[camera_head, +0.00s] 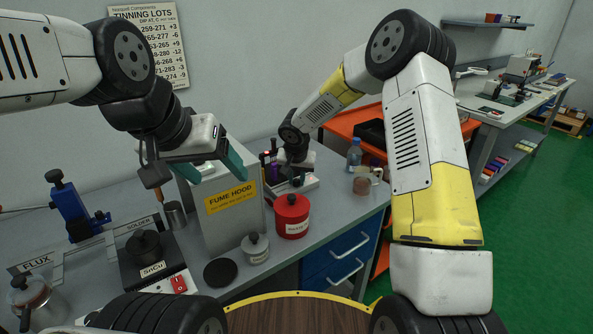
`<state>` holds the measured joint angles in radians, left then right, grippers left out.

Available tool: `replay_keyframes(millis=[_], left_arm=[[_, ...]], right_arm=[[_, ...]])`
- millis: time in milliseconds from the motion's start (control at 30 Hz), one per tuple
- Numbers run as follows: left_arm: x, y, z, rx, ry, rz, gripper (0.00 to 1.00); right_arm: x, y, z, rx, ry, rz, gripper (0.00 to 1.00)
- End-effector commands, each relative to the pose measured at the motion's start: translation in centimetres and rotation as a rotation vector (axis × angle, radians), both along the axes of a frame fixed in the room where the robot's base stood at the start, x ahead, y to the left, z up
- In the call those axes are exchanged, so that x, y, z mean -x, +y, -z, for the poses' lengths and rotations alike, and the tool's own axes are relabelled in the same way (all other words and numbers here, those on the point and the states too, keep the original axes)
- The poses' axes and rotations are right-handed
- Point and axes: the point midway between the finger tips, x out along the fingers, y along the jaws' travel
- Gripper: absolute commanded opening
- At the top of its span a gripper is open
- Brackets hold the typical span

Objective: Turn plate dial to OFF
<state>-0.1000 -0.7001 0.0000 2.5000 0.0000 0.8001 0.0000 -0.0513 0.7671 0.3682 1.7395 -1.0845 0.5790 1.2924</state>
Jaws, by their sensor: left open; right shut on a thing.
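A dark hot plate (137,266) carries a black-lidded pot labelled SnCu (145,246). A red control (179,283) sits on its pale front panel; its marking and setting are too small to read. My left gripper (212,174) has its teal fingers spread at the top of the fume hood, above and behind the plate, apart from the red control. My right gripper (297,166) is farther back on the bench, over a pale tray (306,184). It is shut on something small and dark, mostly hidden.
The fume hood (233,220) stands right of the plate. A grey labelled jar (255,248), a black disc (220,272) and a red canister (292,216) stand near it. A flux jar (33,298) and a blue clamp (72,209) are at the left.

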Motion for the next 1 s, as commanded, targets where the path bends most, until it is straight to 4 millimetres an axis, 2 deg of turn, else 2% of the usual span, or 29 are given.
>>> replay_keyframes(millis=[1000], left_arm=[[0.00,0.00,0.00,0.000,0.000,0.000,0.71]], right_arm=[[-0.39,-0.75,0.09,-0.008,0.002,-0.956,0.00]])
